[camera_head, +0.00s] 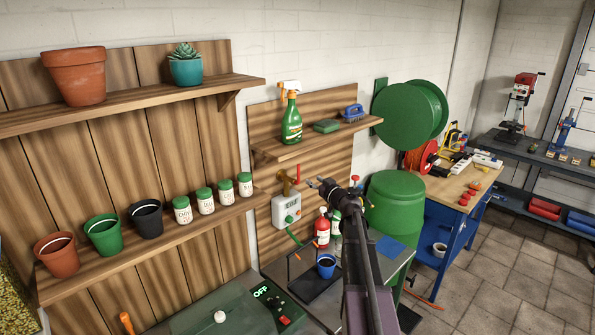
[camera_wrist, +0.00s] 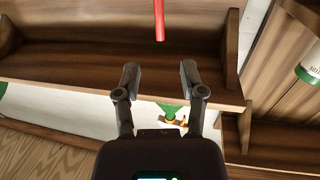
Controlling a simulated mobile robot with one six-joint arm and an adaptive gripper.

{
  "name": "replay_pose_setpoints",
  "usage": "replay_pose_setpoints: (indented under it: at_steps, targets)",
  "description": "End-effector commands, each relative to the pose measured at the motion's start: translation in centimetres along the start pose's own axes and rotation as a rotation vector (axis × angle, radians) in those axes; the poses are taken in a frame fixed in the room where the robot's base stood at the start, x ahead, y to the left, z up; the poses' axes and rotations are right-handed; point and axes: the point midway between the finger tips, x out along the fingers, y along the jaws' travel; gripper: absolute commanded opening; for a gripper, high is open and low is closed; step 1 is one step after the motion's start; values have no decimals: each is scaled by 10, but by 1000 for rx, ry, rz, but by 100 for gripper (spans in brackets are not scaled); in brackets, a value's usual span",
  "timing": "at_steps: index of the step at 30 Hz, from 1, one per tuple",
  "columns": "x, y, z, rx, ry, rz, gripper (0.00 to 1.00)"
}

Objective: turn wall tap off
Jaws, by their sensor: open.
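A wooden shelf (camera_head: 317,139) with a green spray bottle (camera_head: 291,119) is above the tap. A red bottle (camera_head: 322,231) and a blue cup (camera_head: 326,266) stand on the bench below. A green barrel (camera_head: 395,210) stands right of my arm.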

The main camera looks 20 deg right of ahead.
Motion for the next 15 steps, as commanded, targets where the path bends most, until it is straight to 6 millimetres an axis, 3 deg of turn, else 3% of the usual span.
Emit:
replay_pose_setpoints:
  at_steps: [15]
  targets:
    - [81,0,0,0,0,-2,52]
